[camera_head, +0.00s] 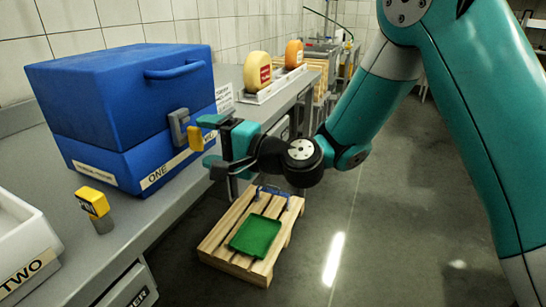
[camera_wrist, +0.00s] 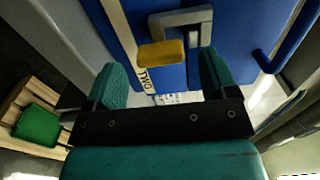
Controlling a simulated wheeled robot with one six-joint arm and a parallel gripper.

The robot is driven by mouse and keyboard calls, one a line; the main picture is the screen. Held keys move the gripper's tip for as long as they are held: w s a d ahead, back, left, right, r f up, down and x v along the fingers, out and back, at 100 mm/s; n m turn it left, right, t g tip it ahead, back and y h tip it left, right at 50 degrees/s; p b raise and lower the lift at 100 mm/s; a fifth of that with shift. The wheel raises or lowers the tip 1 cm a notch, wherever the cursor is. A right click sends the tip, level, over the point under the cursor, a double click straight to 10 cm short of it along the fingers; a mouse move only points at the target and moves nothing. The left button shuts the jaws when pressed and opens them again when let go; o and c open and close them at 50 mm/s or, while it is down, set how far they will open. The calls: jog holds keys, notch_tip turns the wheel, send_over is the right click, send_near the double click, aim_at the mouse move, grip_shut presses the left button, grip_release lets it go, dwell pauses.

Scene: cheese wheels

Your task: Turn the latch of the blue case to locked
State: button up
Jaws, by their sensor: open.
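The blue case (camera_head: 110,110) stands closed on the bench at the left, with a label reading ONE on its lower front. Its latch has a grey bracket (camera_head: 178,126) and a yellow handle (camera_head: 178,160) on the front face. In the wrist view the grey bracket (camera_wrist: 181,17) is ahead, and the yellow handle (camera_wrist: 160,54) sits between the fingertips. My gripper (camera_head: 207,141) is open in front of the latch, its fingers on either side of the handle. In the wrist view my gripper (camera_wrist: 162,66) shows gaps beside the handle; I cannot tell whether either finger touches it.
A yellow-topped post (camera_head: 93,202) and a white box marked TWO (camera_head: 22,258) stand on the bench (camera_head: 150,215) nearby. Cheese wheels (camera_head: 258,72) sit on a rack behind the case. A wooden pallet (camera_head: 215,245) with a green tray (camera_head: 255,236) is on the floor. The floor at right is clear.

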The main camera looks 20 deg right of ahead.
jog(key=b+v, duration=1.1)
jog(key=v, duration=0.4)
jog(key=shift+s+d, duration=0.2)
jog(key=s+f+n+g+h, duration=0.9)
jog(key=s+f+n+g, duration=0.25)
jog(key=s+n, duration=0.4)
notch_tip(320, 180, up, 26)
jog(key=s+h+p, duration=0.1)
jog(key=p, duration=2.5)
jog(key=shift+s+d+m+p, duration=0.3)
jog(key=shift+d+m, duration=0.05)
jog(key=shift+d, duration=0.05)
